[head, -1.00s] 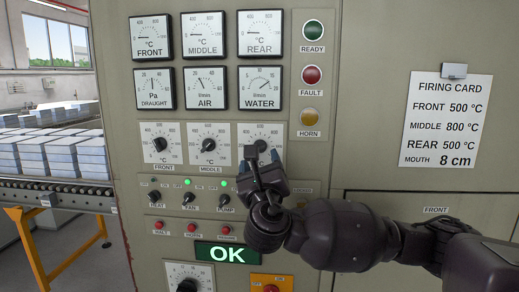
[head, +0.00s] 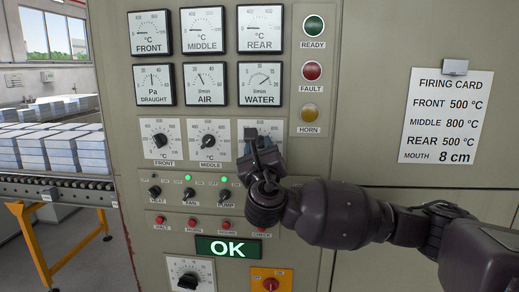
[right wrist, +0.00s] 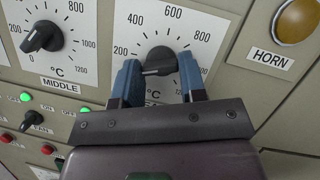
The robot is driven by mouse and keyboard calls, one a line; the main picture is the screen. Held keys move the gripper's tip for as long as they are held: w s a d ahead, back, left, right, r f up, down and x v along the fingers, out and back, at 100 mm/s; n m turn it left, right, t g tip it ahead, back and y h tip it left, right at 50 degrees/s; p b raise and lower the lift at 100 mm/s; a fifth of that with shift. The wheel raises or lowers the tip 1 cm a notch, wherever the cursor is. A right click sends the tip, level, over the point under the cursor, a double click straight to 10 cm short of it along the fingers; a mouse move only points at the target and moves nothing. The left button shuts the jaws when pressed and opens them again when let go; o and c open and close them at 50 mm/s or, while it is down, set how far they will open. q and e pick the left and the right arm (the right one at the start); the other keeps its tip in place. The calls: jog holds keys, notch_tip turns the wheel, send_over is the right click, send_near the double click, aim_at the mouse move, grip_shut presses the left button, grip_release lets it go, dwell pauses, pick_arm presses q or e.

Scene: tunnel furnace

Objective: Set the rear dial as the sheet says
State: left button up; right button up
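The rear dial is a dark knob (right wrist: 160,61) on a white 0–1200 °C scale plate, seen in the right wrist view. Its pointer end faces left, close to the 200 mark. My right gripper (right wrist: 159,72) has its two blue-grey fingers on either side of the knob, apart from each other; contact is unclear. In the head view the right gripper (head: 262,150) hides the rear knob and much of its plate (head: 265,126). The firing card (head: 445,118) reads front 500 °C, middle 800 °C, rear 500 °C, mouth 8 cm. My left gripper is out of view.
The middle dial (head: 209,141) and front dial (head: 160,140) are to the left. Switches, including the pump switch (head: 226,194), and red buttons sit below. The horn lamp (head: 309,113) is upper right of the rear dial. A green OK display (head: 227,248) is lower down.

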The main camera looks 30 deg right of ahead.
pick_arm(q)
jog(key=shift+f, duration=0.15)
pick_arm(e)
jog(key=shift+f+m, duration=0.1)
jog(key=shift+m, duration=0.2)
jog(key=shift+c, duration=0.3)
jog(key=m+h+b, duration=0.1)
jog(key=m+b, duration=0.1)
jog(key=shift+f+m+g, duration=0.1)
jog(key=shift+m+g, duration=0.2)
jog(key=m+g+h, duration=0.2)
jog(key=m, duration=0.3)
jog(key=m+g+h+b, duration=0.1)
jog(key=m+g+h, duration=0.1)
jog(key=m, duration=0.4)
jog(key=m+g+h, duration=0.2)
jog(key=m, duration=0.4)
jog(key=shift+w+a+r+g+b, duration=0.2)
jog(key=shift+a+g+b, duration=0.1)
jog(key=shift+g, duration=0.1)
jog(key=m+g, duration=0.1)
jog(key=m, duration=0.1)
jog(key=shift+m, duration=0.4)
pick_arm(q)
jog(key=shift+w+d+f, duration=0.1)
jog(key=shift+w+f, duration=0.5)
pick_arm(e)
jog(key=shift+m, duration=0.6)
jog(key=shift+g, duration=0.3)
